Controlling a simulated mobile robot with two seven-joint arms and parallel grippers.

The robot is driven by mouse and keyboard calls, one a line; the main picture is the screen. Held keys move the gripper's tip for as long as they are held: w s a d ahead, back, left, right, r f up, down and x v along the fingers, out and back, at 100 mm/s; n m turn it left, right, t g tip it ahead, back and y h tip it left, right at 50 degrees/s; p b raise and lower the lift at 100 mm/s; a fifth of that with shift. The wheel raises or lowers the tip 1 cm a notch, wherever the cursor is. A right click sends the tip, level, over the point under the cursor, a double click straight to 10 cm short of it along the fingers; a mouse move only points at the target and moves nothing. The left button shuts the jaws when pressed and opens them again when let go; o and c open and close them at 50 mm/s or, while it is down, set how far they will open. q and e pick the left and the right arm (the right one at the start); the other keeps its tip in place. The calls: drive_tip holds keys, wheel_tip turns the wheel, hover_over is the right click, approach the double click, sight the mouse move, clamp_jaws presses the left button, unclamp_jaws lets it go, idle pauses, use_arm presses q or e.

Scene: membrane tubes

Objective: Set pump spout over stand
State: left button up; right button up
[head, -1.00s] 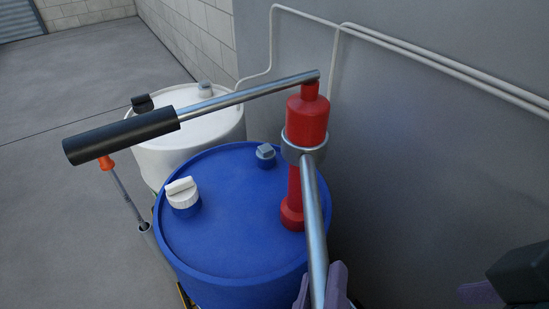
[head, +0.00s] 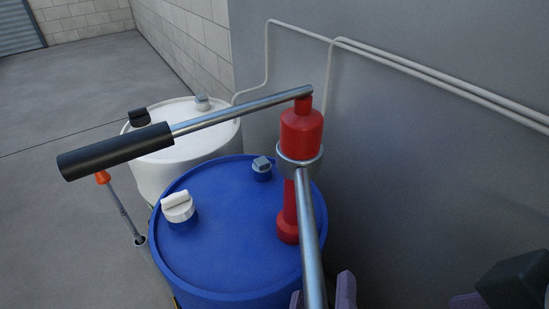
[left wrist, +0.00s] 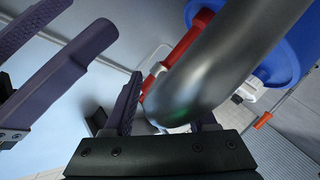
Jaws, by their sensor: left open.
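The red pump (head: 300,130) stands upright on the blue drum (head: 225,245). Its metal spout (head: 309,235) runs from the collar down towards me and out of the bottom edge. In the left wrist view the spout's dark bent end (left wrist: 200,85) is large and close. My left gripper (head: 322,293) is open, its purple fingers on either side of the spout at the bottom edge; contact cannot be told. My right gripper (left wrist: 50,50) shows at the left of the left wrist view, fingers apart and empty. I cannot make out a stand.
The pump's lever (head: 240,110) with its black grip (head: 115,150) reaches left over a white drum (head: 170,160). A grey wall (head: 440,160) with white pipes stands close on the right. Open floor (head: 70,100) lies left.

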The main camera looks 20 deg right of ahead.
use_arm(q)
drive_tip(key=p+v, duration=0.1)
drive_tip(key=v, duration=0.9)
